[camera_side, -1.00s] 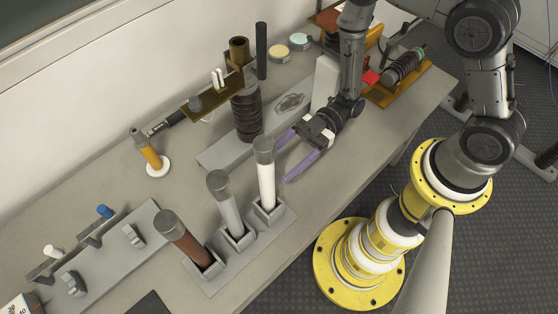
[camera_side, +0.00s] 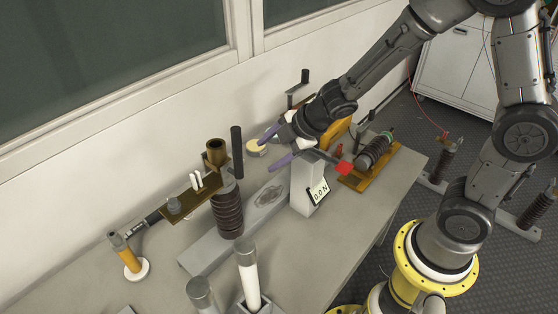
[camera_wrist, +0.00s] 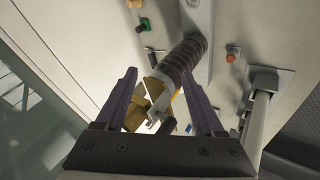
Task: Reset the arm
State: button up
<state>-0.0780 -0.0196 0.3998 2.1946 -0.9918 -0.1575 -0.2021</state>
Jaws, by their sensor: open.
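My gripper (camera_side: 268,151) is open with its two purple fingers spread, and it holds nothing. In the side view it is raised over the back of the bench, above and left of the white block with the "0.0 N" display (camera_side: 318,190). In the wrist view the open fingers (camera_wrist: 159,76) frame the dark ribbed insulator (camera_wrist: 184,58) and its brass-coloured bracket (camera_wrist: 157,90), which stand below and apart from them. The task names no other object.
The ribbed insulator stands on the bench (camera_side: 150,285) with a brass tube (camera_side: 216,150) above it. A black rod (camera_side: 237,152) rises beside it. White and grey fuse tubes (camera_side: 248,272) are at the front. An orange-handled tool (camera_side: 125,252) stands left.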

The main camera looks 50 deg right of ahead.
jog(key=s+d+r+m+t+h, duration=0.1)
jog(key=s+d+r+m+h, duration=0.3)
jog(key=d+r, duration=0.35)
jog(key=s+r+m+g+y, duration=0.1)
jog(key=s+m, duration=0.4)
jog(key=s, duration=0.5)
jog(key=s+a+r+m+g, duration=0.1)
jog(key=s+r+m, duration=0.3)
jog(key=s, duration=0.5)
jog(key=shift+s+a+r+m+g+y, duration=0.2)
jog(key=shift+s+m+g+y, duration=0.15)
jog(key=shift+m, duration=0.65)
